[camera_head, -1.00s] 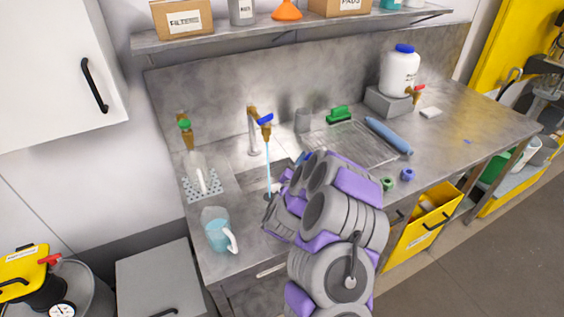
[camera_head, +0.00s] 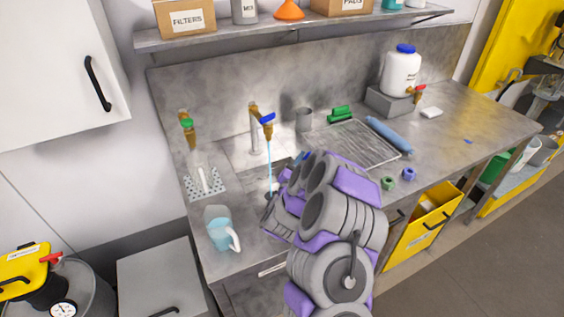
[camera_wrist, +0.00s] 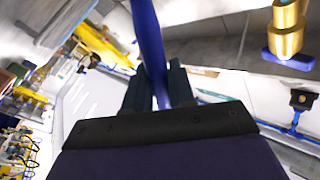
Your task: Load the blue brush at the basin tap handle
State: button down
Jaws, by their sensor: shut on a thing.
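My gripper (camera_wrist: 158,84) is shut on the blue brush (camera_wrist: 149,35), whose blue handle runs up between the fingers and out of the top of the wrist view. The brush head is not clear there. In the head view my arm hides most of the gripper and brush. The basin tap (camera_head: 254,130) has a brass valve with a blue handle (camera_head: 266,118), and a thin stream of water falls from it. In the wrist view a brass tap body (camera_wrist: 287,28) with a blue handle (camera_wrist: 290,60) is at upper right, apart from the brush.
A jug of bluish liquid (camera_head: 218,230) stands at the counter's front left, below a green-handled tap (camera_head: 187,123). A green brush (camera_head: 341,113), drain rack (camera_head: 382,155), blue roll (camera_head: 388,136) and white canister (camera_head: 401,72) are to the right. A shelf (camera_head: 235,38) overhangs the back.

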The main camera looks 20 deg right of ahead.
jog(key=shift+a+r, duration=0.1)
jog(key=shift+a, duration=0.25)
jog(key=shift+s+d+r+p, duration=0.65)
jog(key=shift+s+d+r, duration=0.3)
jog(key=shift+s+d, duration=0.15)
jog(key=shift+s+d+r+p, duration=0.25)
jog(key=shift+s+r+p, duration=0.15)
jog(key=shift+s+r, duration=0.65)
jog(key=shift+d+f, duration=0.1)
jog(key=shift+d, duration=0.1)
jog(key=shift+a, duration=0.15)
